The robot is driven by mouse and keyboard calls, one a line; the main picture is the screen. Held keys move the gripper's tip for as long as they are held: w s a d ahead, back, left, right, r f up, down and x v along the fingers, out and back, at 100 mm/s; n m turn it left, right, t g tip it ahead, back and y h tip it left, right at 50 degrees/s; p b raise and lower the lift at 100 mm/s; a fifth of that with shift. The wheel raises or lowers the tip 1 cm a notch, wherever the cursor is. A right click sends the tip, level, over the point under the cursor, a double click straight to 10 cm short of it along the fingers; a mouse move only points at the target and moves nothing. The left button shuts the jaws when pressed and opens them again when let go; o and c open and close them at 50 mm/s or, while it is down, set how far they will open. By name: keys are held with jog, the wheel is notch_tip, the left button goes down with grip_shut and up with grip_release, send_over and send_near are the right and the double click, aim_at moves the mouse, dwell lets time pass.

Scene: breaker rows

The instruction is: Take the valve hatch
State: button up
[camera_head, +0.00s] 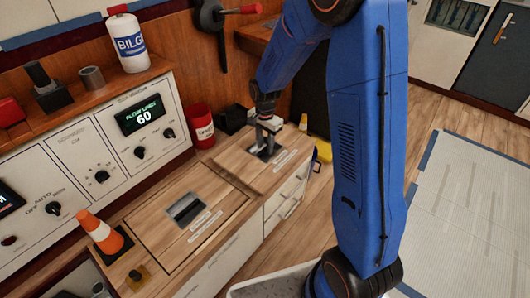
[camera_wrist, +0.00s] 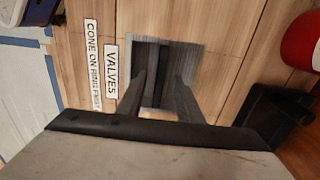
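The valve hatch (camera_head: 240,172) is a wooden panel in the counter top. In the wrist view its grey recessed pull plate (camera_wrist: 196,52) has a dark bar across the opening, beside labels reading "VALVES" (camera_wrist: 110,72) and "CONE ON RING FIRST" (camera_wrist: 93,65). My gripper (camera_wrist: 160,80) is over this recess, its two fingers apart on either side of the bar. Whether they touch the bar I cannot tell. In the head view my gripper (camera_head: 266,130) points down at the plate and partly hides it. The hatch looks flat in the counter.
A second hatch (camera_head: 160,240) with a grey pull lies nearer. A red can (camera_head: 200,127) stands close by. Open floor (camera_head: 440,135) lies right.

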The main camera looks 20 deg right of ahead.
jog(key=shift+f, duration=1.3)
jog(key=shift+c, duration=0.6)
grip_shut()
jog(key=shift+r, duration=0.1)
